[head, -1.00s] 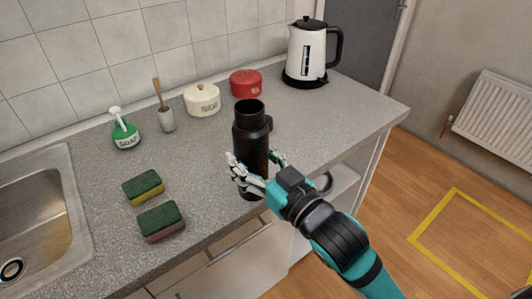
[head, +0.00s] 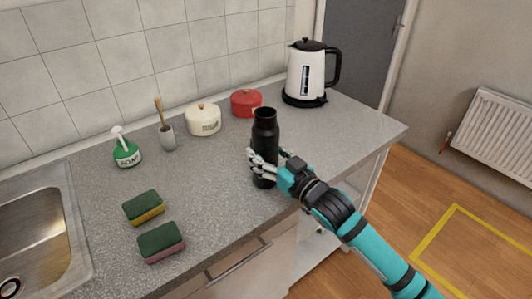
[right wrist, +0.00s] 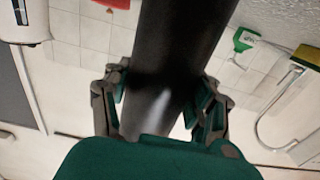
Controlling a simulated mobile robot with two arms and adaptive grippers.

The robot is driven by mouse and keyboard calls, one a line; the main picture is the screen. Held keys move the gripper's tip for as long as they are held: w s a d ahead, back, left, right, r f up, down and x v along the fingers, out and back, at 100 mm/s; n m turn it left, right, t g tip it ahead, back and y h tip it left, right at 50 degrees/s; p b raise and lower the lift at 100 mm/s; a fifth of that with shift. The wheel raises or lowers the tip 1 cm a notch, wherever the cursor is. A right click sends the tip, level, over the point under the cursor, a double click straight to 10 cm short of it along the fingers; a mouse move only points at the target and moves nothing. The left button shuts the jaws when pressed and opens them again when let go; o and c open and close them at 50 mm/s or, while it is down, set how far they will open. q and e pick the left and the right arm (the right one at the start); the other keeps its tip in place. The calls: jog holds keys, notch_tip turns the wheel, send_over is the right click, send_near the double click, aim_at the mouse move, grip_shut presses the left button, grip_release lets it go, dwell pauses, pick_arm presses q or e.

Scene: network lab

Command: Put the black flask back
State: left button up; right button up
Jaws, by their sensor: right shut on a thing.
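The black flask (head: 265,134) is upright with an open top, at the counter's front part in the head view. My right gripper (head: 262,168) is shut around its lower part. In the right wrist view the flask (right wrist: 178,60) fills the middle, with the fingers of my right gripper (right wrist: 160,105) on both sides of it. The flask's base is at or just above the grey counter (head: 215,185); I cannot tell if it touches. My left gripper is not in view.
A white kettle (head: 306,72), red pot (head: 246,103), cream pot (head: 203,120), brush holder (head: 167,137) and green soap bottle (head: 126,152) line the back. Two sponges (head: 144,207) (head: 161,242) lie near the sink (head: 35,235).

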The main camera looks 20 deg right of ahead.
jog(key=shift+f, duration=0.1)
jog(key=o, duration=1.5)
jog(key=b+v, duration=0.1)
jog(key=v, duration=1.1)
jog(key=shift+b, duration=0.35)
